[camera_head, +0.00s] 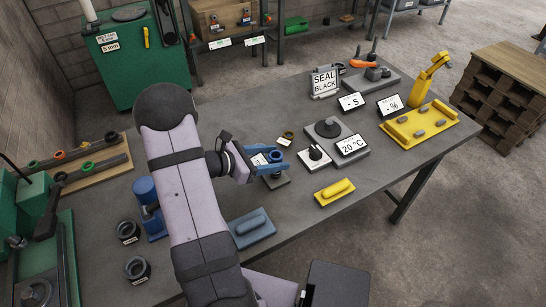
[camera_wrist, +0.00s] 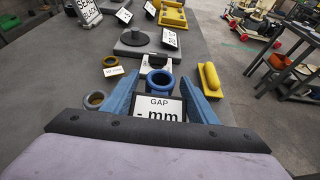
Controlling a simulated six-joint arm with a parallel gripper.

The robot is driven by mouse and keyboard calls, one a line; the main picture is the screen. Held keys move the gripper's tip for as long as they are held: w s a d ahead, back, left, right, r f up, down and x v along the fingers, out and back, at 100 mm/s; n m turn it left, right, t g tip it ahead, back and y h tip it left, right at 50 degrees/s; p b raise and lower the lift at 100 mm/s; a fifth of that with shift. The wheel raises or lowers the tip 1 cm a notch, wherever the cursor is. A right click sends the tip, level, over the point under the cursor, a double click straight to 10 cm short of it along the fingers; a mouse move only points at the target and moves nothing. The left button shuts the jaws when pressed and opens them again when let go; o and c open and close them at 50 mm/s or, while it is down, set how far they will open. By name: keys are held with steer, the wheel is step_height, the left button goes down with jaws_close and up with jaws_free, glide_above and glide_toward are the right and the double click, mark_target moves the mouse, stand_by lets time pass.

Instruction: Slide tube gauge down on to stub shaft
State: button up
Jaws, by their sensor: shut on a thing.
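The tube gauge (camera_wrist: 159,80) is a blue ring-ended tube between the blue fingers of my gripper (camera_wrist: 160,90). A display reading "GAP - mm" (camera_wrist: 161,107) stands in front of it in the wrist view. In the head view my gripper (camera_head: 274,160) is at the table's middle, shut on the gauge. A dark grey base plate (camera_head: 277,181) shows just below it. The stub shaft cannot be made out; the gripper and gauge may hide it. I cannot tell whether the gauge touches anything below.
A small stand with a black knob (camera_head: 315,153) is close right of my gripper. A round-topped grey unit (camera_head: 328,129) with a "20 °C" display (camera_head: 352,145) is behind it. A yellow block (camera_head: 335,191) lies front right, a blue-grey block (camera_head: 252,228) front left. A brass-coloured ring (camera_head: 289,135) lies behind.

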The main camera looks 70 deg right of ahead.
steer(key=shift+f+b, duration=0.4)
steer(key=shift+f, duration=0.15)
steer(key=shift+r, duration=0.15)
steer(key=shift+r+p, duration=0.75)
steer(key=shift+r, duration=0.05)
steer(key=shift+r, duration=0.1)
stand_by(0.5)
steer(key=o, duration=2.3)
steer(key=shift+c, duration=0.2)
steer(key=shift+w, duration=0.1)
